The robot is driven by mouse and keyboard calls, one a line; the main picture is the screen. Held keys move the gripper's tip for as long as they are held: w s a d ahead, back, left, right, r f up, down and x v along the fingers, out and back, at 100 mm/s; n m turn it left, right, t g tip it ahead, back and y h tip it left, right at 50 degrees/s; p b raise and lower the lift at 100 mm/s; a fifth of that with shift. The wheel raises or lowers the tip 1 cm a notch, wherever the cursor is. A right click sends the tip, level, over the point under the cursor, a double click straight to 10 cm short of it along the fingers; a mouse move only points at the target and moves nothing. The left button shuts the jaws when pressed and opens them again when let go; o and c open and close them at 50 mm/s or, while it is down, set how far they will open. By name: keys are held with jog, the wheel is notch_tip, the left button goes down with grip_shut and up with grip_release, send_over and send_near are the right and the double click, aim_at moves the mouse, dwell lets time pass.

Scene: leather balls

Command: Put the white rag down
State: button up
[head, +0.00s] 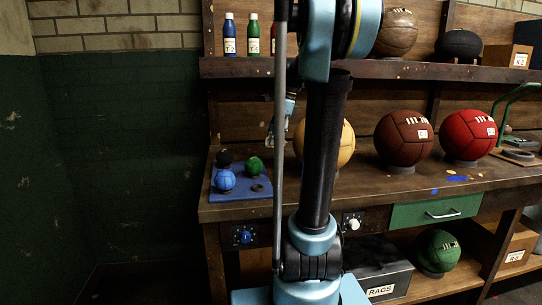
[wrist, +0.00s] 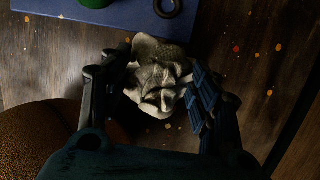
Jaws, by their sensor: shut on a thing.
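The white rag (wrist: 156,72) is a crumpled bundle in the wrist view. My gripper (wrist: 163,92) is shut on it, with one finger on each side. The dark wooden bench top (wrist: 240,45) shows behind the rag; I cannot tell whether the rag touches it. In the head view my arm stands in front of the bench (head: 235,212) and hides the rag and most of the gripper.
A blue mat (wrist: 60,14) with a black ring (wrist: 168,7) lies just beyond the rag. A brown-orange ball (wrist: 35,135) is close at lower left. In the head view, a yellow ball (head: 346,145), a brown ball (head: 403,137) and a red ball (head: 468,134) stand along the bench.

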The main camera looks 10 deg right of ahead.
aim_at(269, 159)
notch_tip(269, 159, down, 7)
jog(key=shift+r, duration=0.1)
jog(key=w, duration=0.1)
jog(key=w+f, duration=0.1)
jog(key=w, duration=0.1)
jog(key=shift+w, duration=1.3)
jog(key=shift+w+f, duration=0.25)
jog(key=shift+w, duration=1)
jog(key=shift+f, duration=0.3)
jog(key=o, duration=1.2)
jog(key=shift+r, duration=0.1)
